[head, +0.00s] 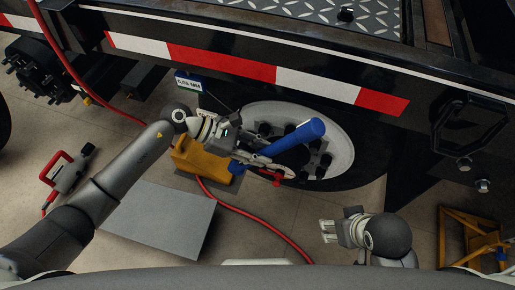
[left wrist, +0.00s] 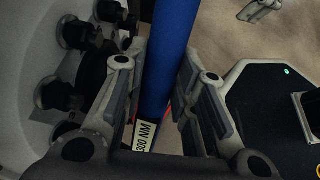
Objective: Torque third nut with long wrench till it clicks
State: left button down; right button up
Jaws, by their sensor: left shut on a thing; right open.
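The long wrench (head: 302,137) has a thick blue handle and lies slanted in front of the wheel (head: 343,135). My left gripper (head: 263,148) is shut on the wrench, with a finger on each side of the blue shaft (left wrist: 172,45) in the left wrist view. A white label with NM lettering (left wrist: 143,134) shows on the shaft between the fingers. Several dark wheel nuts (left wrist: 60,94) stand on the pale hub to the left there. I cannot tell whether the wrench head sits on a nut. My right gripper (head: 329,231) is open and empty, below the wheel.
A yellow block (head: 202,160) stands left of the wheel. A grey slab (head: 155,220) and a red hose (head: 235,210) lie on the floor. A red-handled tool (head: 66,172) is at left, a yellow stand (head: 465,240) at right. The striped trailer rail (head: 225,62) runs above.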

pick_arm(q)
jog(key=shift+d, duration=0.15)
pick_arm(e)
jog(key=shift+s, duration=0.15)
pick_arm(q)
jog(key=shift+s+d+f+y+p, duration=0.25)
jog(key=shift+d+f+y+p, duration=0.05)
jog(key=shift+d+y+p, duration=0.3)
pick_arm(e)
jog(key=shift+r, duration=0.6)
